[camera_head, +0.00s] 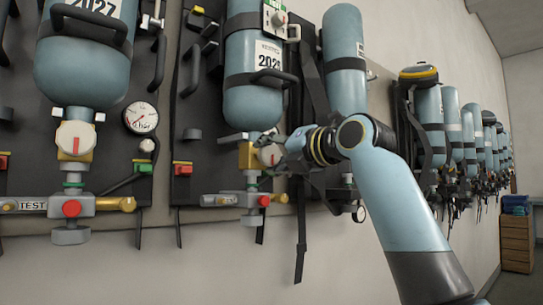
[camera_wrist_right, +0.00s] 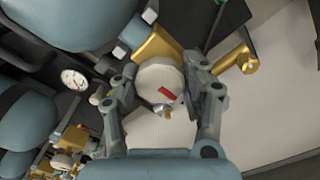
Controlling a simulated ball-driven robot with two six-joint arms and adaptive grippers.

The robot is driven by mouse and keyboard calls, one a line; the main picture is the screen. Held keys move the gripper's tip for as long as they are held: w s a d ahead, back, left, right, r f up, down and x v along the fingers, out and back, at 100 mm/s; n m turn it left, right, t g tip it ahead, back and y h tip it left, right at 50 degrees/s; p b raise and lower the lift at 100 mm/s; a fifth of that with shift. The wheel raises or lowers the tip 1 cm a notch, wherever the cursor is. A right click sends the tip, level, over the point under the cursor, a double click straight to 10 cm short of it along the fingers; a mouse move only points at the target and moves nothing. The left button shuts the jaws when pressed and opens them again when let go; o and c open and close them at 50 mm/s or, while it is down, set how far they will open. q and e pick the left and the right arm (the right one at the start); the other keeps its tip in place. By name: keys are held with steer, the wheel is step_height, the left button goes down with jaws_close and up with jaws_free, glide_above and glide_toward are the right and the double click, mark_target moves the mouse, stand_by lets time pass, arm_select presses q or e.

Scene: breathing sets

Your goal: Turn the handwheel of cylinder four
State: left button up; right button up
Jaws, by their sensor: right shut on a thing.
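My right gripper (camera_head: 277,152) reaches in from the right to the blue cylinder (camera_head: 254,104) whose label looks like 2028. In the right wrist view the gripper's (camera_wrist_right: 162,76) two fingers stand on either side of a round white handwheel (camera_wrist_right: 155,74) with a red mark and hold it. The handwheel (camera_head: 268,157) is partly hidden by the fingers in the head view. It sits on a brass valve (camera_head: 246,156) below the cylinder. I cannot read a number four on any cylinder. My left gripper is not in view.
Another cylinder (camera_head: 83,72) with a white handwheel (camera_head: 74,140) and a pressure gauge (camera_head: 141,118) hangs to the left. More cylinders line the wall to the right. Loose straps (camera_head: 301,245) hang below. A wooden cabinet (camera_head: 517,243) stands far right.

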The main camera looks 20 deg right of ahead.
steer(key=shift+f, duration=0.1)
steer(key=o, duration=1.2)
steer(key=shift+c, duration=0.2)
steer(key=v, duration=1.2)
